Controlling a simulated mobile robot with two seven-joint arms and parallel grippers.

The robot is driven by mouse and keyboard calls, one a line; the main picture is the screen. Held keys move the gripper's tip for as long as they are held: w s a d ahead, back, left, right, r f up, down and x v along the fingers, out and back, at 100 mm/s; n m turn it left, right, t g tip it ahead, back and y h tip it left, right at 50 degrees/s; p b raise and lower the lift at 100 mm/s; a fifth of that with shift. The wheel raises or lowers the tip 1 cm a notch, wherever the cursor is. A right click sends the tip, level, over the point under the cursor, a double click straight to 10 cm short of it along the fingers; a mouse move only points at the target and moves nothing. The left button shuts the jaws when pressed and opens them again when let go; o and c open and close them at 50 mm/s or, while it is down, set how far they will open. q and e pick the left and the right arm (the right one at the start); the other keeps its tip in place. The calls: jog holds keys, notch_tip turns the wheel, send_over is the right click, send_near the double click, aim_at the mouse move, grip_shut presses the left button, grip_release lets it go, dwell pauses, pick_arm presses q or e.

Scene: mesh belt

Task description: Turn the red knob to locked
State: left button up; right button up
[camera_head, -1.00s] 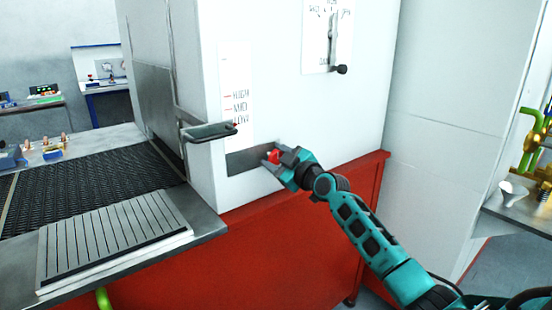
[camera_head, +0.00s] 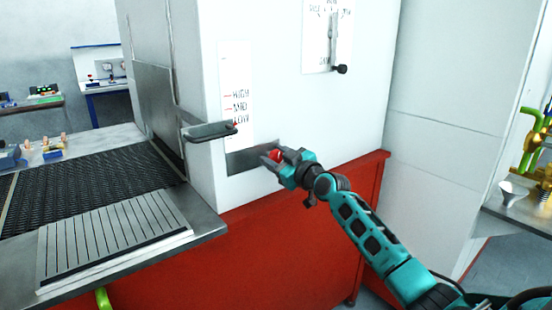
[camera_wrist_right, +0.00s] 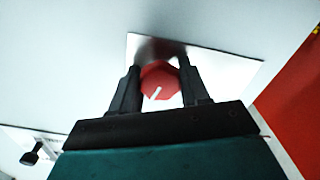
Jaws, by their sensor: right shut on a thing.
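The red knob (camera_head: 275,155) sits on a grey metal plate (camera_head: 240,160) on the front of the white machine. My right gripper (camera_head: 272,157) is at the knob, with its fingers on either side. In the right wrist view the red knob (camera_wrist_right: 160,82) lies between the two dark fingers of my right gripper (camera_wrist_right: 160,86), and a white pointer line shows on its face. The fingers are shut on it. Any marking for locked cannot be made out. My left gripper is not in view.
A dark handle (camera_head: 209,131) sticks out of the machine left of the plate, near a scale with printed labels (camera_head: 237,95). A lever with a black ball (camera_head: 341,69) is above right. A mesh belt (camera_head: 90,195) runs at the left.

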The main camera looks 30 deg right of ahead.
jog(key=m, duration=0.3)
jog(key=shift+m, duration=0.4)
jog(key=m, duration=0.3)
jog(key=shift+m+p, duration=0.3)
jog(key=shift+p, duration=0.1)
jog(key=m, duration=0.3)
jog(key=shift+m+p, duration=0.3)
jog(key=shift+p, duration=0.05)
jog(key=shift+m+p, duration=0.35)
jog(key=shift+m, duration=1.45)
jog(key=o, duration=1.1)
jog(key=shift+c, duration=0.2)
